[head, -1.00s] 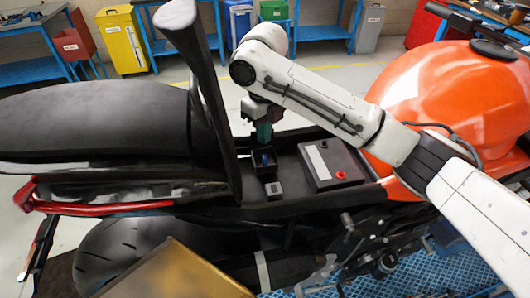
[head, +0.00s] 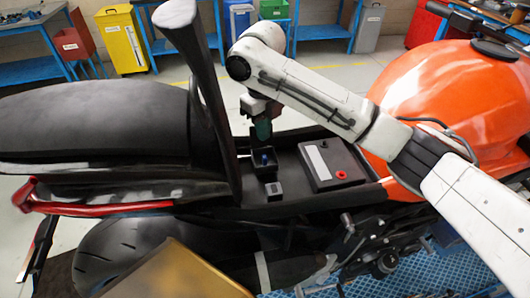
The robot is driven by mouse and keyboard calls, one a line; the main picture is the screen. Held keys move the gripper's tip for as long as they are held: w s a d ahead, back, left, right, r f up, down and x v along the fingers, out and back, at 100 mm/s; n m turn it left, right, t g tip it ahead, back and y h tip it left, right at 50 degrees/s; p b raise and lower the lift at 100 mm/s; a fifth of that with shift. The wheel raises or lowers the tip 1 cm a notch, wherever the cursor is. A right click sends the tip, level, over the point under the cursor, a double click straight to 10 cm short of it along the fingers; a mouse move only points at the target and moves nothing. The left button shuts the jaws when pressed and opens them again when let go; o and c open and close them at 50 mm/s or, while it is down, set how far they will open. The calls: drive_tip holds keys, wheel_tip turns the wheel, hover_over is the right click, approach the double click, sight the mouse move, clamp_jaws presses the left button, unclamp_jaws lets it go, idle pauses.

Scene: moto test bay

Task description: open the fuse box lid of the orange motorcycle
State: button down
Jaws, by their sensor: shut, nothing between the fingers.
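The orange motorcycle (head: 440,95) stands across the head view with its seat raised, baring the black bay under it. The fuse box (head: 263,171) is a small black box in that bay. Its top looks open, with a small blue part (head: 264,158) showing inside. A dark panel stands at its back edge; I cannot tell for sure that it is the lid. My gripper (head: 263,136), with greenish fingers, points down just above the back of the box. It is shut and empty, and looks apart from the box.
A battery (head: 322,160) with a red terminal cap (head: 342,175) lies right of the fuse box. The raised seat's upright edge (head: 215,110) stands close on the left. Blue workbenches (head: 325,32) and bins are far behind.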

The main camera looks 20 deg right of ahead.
drive_tip(key=shift+w+r, duration=0.3)
drive_tip(key=shift+r, duration=0.05)
drive_tip(key=s+r+p, duration=0.2)
drive_tip(key=r+p, duration=0.1)
drive_tip(key=s+r+p, duration=0.1)
drive_tip(key=p, duration=0.1)
drive_tip(key=shift+a+r, duration=0.3)
drive_tip(key=shift+s, duration=0.1)
idle(0.7)
